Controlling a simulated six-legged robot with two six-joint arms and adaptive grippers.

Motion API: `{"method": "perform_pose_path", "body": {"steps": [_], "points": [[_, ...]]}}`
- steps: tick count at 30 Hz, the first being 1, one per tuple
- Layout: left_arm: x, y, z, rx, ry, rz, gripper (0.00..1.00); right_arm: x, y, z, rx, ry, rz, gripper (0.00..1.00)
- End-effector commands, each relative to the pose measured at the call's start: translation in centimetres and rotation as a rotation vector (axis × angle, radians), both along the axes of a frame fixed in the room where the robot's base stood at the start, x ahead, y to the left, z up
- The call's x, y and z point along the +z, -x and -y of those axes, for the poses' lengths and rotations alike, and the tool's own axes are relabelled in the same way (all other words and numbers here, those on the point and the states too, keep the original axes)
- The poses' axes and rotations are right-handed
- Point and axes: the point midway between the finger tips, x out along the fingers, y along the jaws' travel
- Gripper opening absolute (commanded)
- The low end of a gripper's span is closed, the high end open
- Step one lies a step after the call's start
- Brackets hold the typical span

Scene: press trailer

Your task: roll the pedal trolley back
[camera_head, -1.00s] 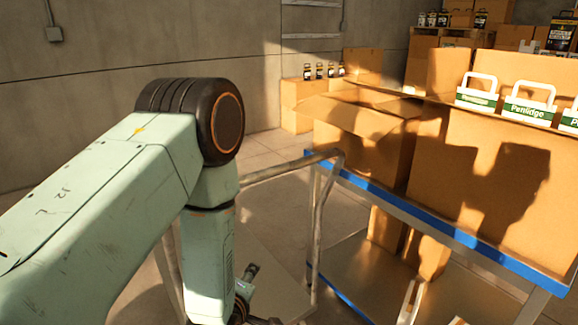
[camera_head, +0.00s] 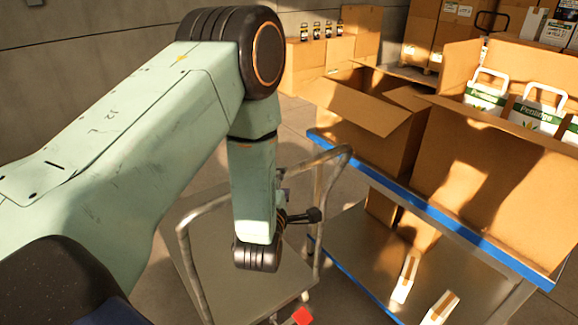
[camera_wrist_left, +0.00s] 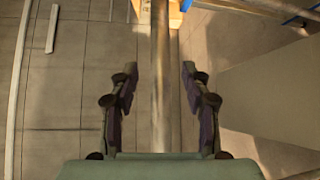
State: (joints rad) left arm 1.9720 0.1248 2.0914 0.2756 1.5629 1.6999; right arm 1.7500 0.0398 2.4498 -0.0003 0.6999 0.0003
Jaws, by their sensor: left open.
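The pedal trolley (camera_head: 238,290) has a grey flat deck and a worn tubular metal handle frame (camera_head: 318,185). A red pedal (camera_head: 302,316) shows at its lower edge. My left gripper (camera_head: 305,215) is beside the handle frame, mostly hidden behind my own forearm. In the left wrist view the left gripper (camera_wrist_left: 160,78) is open. The metal tube (camera_wrist_left: 160,50) runs lengthwise between its two fingers, with a gap on each side. How deep the tube sits between them I cannot tell. My right gripper is not in view.
A blue-edged cart (camera_head: 410,200) stands close on the right, bearing open cardboard boxes (camera_head: 495,185) and white-green Penlidge carriers (camera_head: 535,117). More boxes (camera_head: 305,68) stand at the back. Bare floor shows left of the trolley.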

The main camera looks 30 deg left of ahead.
Motion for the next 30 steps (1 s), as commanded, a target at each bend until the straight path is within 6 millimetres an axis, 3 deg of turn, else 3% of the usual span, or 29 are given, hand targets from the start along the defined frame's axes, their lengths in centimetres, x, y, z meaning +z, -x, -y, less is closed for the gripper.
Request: {"method": "perform_pose_path", "body": {"steps": [12, 25, 30], "points": [[-0.7, -5.1, -2.1, 0.000, -0.003, 0.001, 0.48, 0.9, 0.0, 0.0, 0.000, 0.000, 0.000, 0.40], [-0.9, -6.2, -2.5, -0.004, -0.003, -0.002, 0.48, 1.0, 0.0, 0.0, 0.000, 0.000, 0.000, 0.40], [-0.9, -6.1, -2.5, -0.003, -0.003, -0.001, 0.34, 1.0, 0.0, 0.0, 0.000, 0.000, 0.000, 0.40]]}}
